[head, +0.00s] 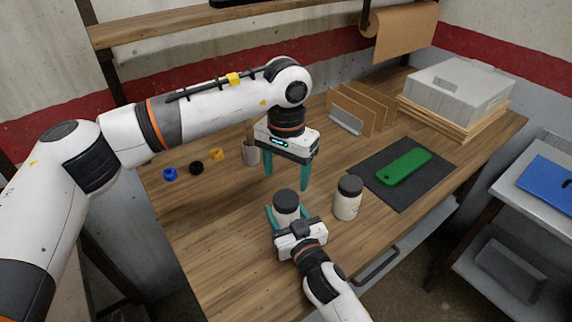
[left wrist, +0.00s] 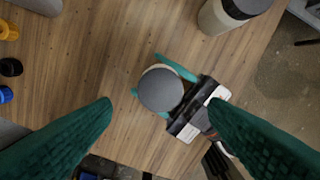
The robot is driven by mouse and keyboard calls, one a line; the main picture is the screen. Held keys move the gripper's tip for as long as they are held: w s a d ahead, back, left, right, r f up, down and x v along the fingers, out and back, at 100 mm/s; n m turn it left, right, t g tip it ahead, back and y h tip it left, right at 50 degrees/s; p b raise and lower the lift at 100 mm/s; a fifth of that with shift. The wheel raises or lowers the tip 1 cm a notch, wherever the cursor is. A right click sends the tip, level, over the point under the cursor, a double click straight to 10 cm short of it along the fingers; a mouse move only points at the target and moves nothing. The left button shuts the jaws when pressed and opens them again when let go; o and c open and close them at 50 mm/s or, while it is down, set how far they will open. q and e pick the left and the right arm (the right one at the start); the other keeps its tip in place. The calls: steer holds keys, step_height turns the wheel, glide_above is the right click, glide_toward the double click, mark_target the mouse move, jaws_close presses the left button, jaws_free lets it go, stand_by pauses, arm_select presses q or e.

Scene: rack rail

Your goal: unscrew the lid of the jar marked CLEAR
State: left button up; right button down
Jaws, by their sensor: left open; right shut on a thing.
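A jar with a dark grey lid (head: 286,197) stands near the table's front edge. My right gripper (head: 287,213) is shut around its body from the front. A second jar (head: 347,204) with a dark lid stands to its right, apart from it. I cannot read a marking on either jar. My left gripper (head: 286,179) is open, pointing down above and slightly behind the held jar. In the left wrist view the held jar's round lid (left wrist: 161,90) lies between the two open teal fingers, lower than them and not touched. The jar's body is mostly hidden there.
A green part (head: 404,167) lies on a dark mat (head: 381,180) to the right. A cup (head: 251,154) and blue, black and yellow rings (head: 196,168) are behind left. A divider rack (head: 346,122) and a grey bin (head: 460,90) stand at the back.

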mark_target(286, 198)
arm_select(q)
step_height(286, 198, down, 7)
steer(key=shift+r, duration=0.15)
steer(key=shift+c, duration=0.6)
